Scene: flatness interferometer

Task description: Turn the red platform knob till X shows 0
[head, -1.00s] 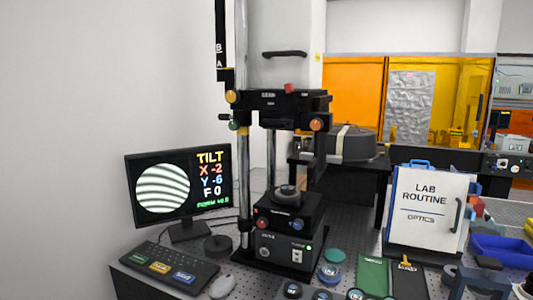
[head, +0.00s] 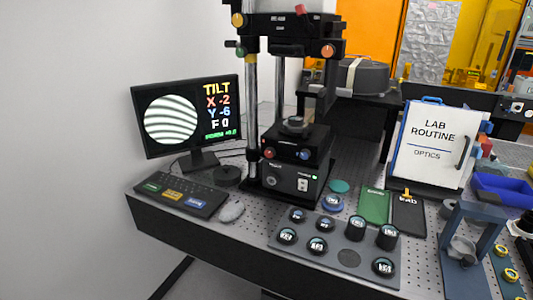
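The interferometer (head: 290,178) stands upright at the middle of the table. The red platform knob (head: 269,154) is on the front of its platform block, left of a blue knob (head: 305,155). A round dark part (head: 295,123) sits on top of the platform. The monitor (head: 188,117) at left shows curved stripes in a circle and the text TILT, X -2, Y -6, F 0. Neither of my grippers is in the head view.
A keyboard (head: 181,193) and mouse (head: 231,212) lie in front of the monitor. A grey tray (head: 318,264) with several round optics is at the front edge. A LAB ROUTINE board (head: 430,143) and blue frame (head: 470,240) stand right. Perforated table shows between them.

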